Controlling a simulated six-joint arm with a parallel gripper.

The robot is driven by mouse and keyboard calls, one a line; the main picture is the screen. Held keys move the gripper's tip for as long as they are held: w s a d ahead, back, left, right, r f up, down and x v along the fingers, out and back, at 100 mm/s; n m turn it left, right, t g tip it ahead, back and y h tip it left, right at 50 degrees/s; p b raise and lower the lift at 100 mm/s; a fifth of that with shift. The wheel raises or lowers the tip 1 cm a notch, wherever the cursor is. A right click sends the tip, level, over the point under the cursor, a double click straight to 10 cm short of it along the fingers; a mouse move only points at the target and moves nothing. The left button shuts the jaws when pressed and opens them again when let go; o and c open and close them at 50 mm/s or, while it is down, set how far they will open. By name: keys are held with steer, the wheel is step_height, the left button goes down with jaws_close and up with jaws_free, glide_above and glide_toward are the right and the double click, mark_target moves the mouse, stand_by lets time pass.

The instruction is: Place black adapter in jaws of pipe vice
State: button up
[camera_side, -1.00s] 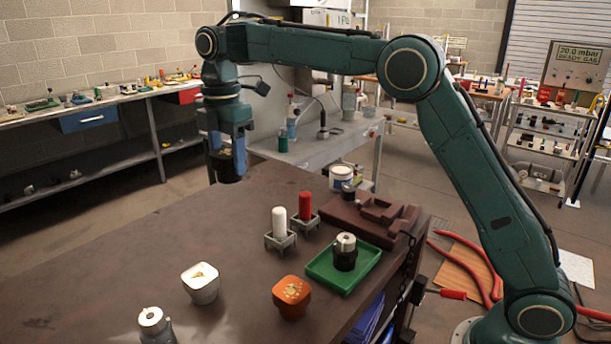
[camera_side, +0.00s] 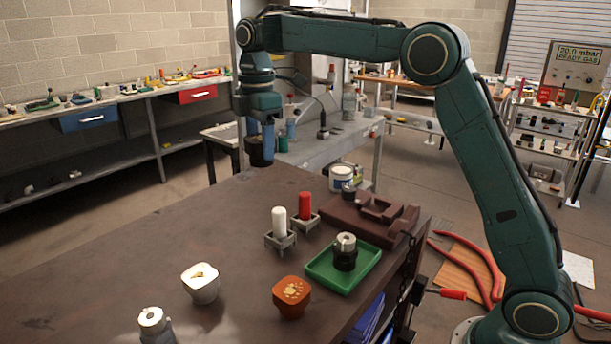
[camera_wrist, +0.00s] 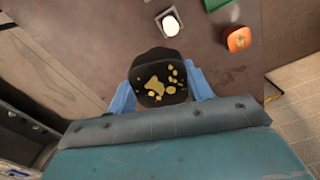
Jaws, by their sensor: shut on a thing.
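My gripper (camera_side: 261,136) is shut on a black cup-shaped piece, which I take as the black adapter (camera_side: 259,153). It hangs beneath the blue fingers near the far end of the brown table, seemingly above the surface. In the wrist view the black adapter (camera_wrist: 158,80) sits between the two blue fingers, with yellow patches on its face. I cannot pick out the pipe vice for certain. A brown block with raised parts (camera_side: 375,214) lies at the table's right edge.
A white cup (camera_side: 201,284) and an orange cup (camera_side: 291,297) stand at the front. A green tray (camera_side: 322,272) holds a black fitting with a silver top (camera_side: 345,252). White (camera_side: 279,222) and red (camera_side: 305,205) cylinders stand in grey holders. The table's left middle is clear.

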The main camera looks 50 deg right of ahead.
steer(key=s+d+r+m, duration=0.1)
steer(key=s+d+m, duration=0.65)
steer(key=d, duration=0.45)
steer(key=s+d+r+m, duration=0.2)
steer(key=s+d+m, duration=0.6)
steer(key=d, duration=0.4)
steer(key=shift+n, duration=0.45)
steer(key=shift+s+f, duration=0.2)
steer(key=shift+f, duration=10)
steer(key=shift+f, duration=0.1)
steer(key=shift+f, duration=0.3)
